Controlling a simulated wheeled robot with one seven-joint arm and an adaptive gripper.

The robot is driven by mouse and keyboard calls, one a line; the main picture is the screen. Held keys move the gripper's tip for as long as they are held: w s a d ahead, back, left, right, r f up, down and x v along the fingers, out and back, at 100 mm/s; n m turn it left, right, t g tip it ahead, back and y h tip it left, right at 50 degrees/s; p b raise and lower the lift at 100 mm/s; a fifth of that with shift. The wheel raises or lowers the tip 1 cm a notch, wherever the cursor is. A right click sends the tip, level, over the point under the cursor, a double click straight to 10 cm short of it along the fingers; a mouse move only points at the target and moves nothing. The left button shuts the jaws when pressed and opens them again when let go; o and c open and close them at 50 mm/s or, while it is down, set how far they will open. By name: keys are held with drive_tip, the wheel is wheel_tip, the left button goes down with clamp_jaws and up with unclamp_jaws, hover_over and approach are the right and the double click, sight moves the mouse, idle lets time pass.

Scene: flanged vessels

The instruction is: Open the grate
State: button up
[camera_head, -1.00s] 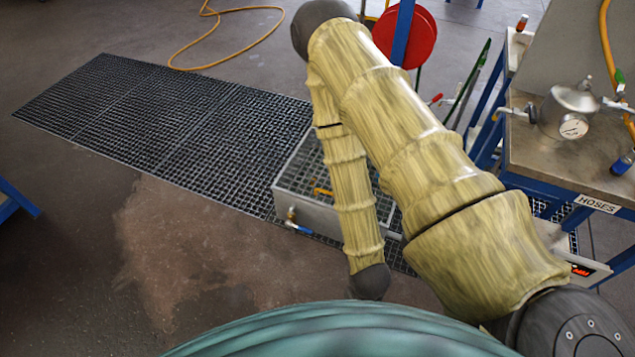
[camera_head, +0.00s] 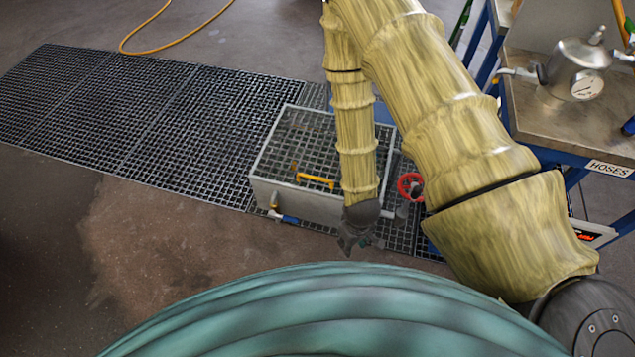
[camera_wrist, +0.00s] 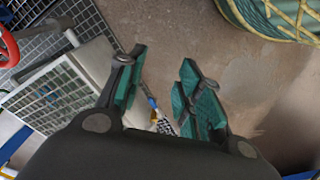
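A box with a grate (camera_head: 285,140) on top stands on the floor grating in the head view. A yellow handle (camera_head: 314,177) lies on the grate. The grate also shows at the left of the wrist view (camera_wrist: 58,95). My gripper (camera_head: 352,246) points down in front of the box's right front corner, partly hidden by my wrist. In the wrist view my gripper (camera_wrist: 160,85) has its teal-padded fingers spread, with nothing between them. The box's pale side wall lies beside the left finger. My arm hides the right part of the grate in the head view.
A red valve wheel (camera_head: 410,186) stands right of the box and also shows in the wrist view (camera_wrist: 8,48). A valve with a blue lever (camera_head: 287,218) sticks out low in front. A workbench (camera_head: 560,130) with a gauge vessel (camera_head: 575,68) stands at the right. Bare floor lies front left.

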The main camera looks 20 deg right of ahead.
drive_tip(key=w+f+n+b, duration=0.25)
drive_tip(key=w+b, duration=0.25)
drive_tip(key=w, duration=0.4)
drive_tip(key=w+f+n+b, duration=0.2)
drive_tip(key=w+f+b, duration=0.2)
drive_tip(key=w, duration=0.5)
drive_tip(key=n+t+h+b, duration=0.1)
drive_tip(key=n+b, duration=0.3)
drive_tip(key=b, duration=0.5)
approach(316, 178)
drive_tip(key=f, duration=0.2)
drive_tip(key=w+f+b, duration=0.1)
drive_tip(key=f, duration=0.2)
drive_tip(key=d+f+b, duration=0.1)
drive_tip(key=f, duration=0.2)
drive_tip(key=shift+w+f, duration=0.1)
drive_tip(key=shift+w, duration=0.05)
clamp_jaws()
